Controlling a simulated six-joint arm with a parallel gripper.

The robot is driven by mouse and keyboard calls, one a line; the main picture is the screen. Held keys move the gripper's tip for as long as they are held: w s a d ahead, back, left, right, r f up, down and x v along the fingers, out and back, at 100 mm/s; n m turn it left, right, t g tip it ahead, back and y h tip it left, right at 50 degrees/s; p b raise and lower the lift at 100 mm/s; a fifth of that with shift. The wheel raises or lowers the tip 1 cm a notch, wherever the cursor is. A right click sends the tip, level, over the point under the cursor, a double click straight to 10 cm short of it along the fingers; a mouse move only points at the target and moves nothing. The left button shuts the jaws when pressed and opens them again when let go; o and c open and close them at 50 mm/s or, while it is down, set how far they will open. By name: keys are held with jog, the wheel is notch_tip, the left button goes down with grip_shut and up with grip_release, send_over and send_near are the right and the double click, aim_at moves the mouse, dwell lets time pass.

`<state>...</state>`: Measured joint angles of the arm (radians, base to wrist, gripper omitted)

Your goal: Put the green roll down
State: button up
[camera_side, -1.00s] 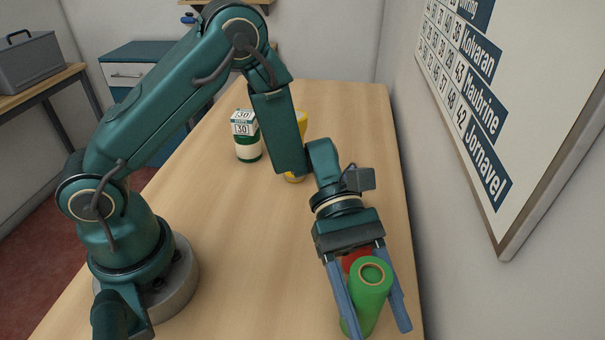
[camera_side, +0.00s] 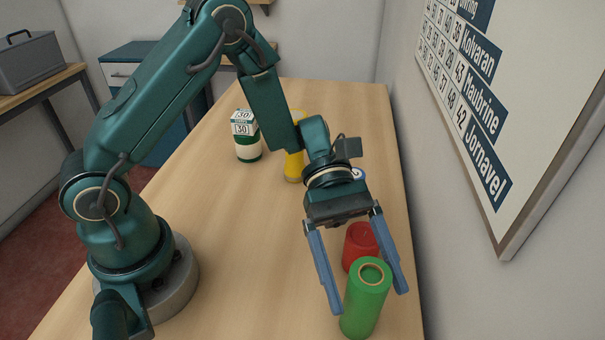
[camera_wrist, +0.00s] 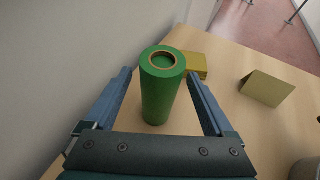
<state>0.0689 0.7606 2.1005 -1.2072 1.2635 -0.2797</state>
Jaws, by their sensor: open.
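The green roll (camera_side: 364,302) stands upright on the wooden counter, near its front right edge in the side view. In the wrist view the green roll (camera_wrist: 162,92) stands between and beyond the open fingers, with its ring-shaped top showing. My gripper (camera_side: 368,300) is open, its two blue fingers spread wide and empty. In the wrist view my gripper (camera_wrist: 160,92) shows a clear gap between each finger and the roll.
A red object (camera_side: 359,244) stands just behind the roll. A yellow item (camera_side: 294,165) and a carton marked 30 (camera_side: 246,137) stand further back. The wall is close on the right. The counter's middle (camera_side: 250,230) is clear.

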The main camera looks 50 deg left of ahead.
jog(key=v, duration=0.8)
jog(key=s+a+r+m+t+y, duration=0.5)
jog(key=s+a+m+t+y, duration=0.3)
jog(key=m, duration=0.6)
jog(key=a+t+y, duration=0.2)
jog(key=a+y, duration=0.1)
jog(key=y, duration=0.1)
jog(key=shift+s+r+y, duration=0.15)
jog(key=shift+s+y, duration=0.1)
jog(key=shift+y, duration=0.05)
